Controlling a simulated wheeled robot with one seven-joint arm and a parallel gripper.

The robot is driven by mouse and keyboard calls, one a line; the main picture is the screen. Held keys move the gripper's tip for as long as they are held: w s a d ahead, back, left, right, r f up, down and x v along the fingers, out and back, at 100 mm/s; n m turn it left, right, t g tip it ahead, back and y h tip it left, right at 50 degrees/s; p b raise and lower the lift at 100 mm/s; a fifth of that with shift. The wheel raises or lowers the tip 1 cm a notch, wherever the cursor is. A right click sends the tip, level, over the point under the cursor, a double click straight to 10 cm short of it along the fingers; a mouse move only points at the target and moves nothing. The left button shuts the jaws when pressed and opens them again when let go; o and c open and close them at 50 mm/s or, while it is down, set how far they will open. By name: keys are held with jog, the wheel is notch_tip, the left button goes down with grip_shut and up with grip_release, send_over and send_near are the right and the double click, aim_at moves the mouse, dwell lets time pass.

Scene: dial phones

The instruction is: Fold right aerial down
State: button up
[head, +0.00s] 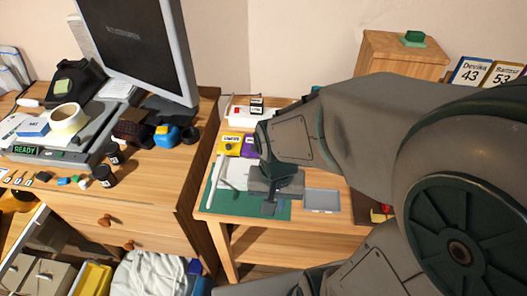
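My gripper (271,204) points down over the green mat (230,208) on the small wooden table. Its fingers are small and dark in this view, and I cannot tell whether they are open or shut or touching anything. A white device (237,172) lies on the mat just left of my gripper, partly covered by it. A slim white bar (213,184), possibly an aerial, runs along the device's left side. No aerial shows on the device's right side, where my gripper and arm block the view.
A grey tray (321,200) sits right of the mat. A yellow box (231,144) and a white box (245,112) stand behind. A desk on the left holds a monitor (137,48), a tape roll (69,118) and several small items. My arm hides much of the right side.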

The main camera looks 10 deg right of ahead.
jog(key=o, duration=0.7)
jog(key=shift+c, duration=0.2)
jog(key=shift+r, duration=0.1)
notch_tip(320, 180, up, 6)
jog(key=p, duration=0.5)
jog(key=shift+p, duration=0.3)
jog(key=d+r+n+t+p, duration=0.2)
jog(key=d+r+n+p, duration=0.1)
jog(key=r, duration=0.9)
jog(key=shift+w+d+t+p, duration=0.15)
jog(key=shift+d+t+p, duration=0.25)
jog(key=shift+d, duration=0.45)
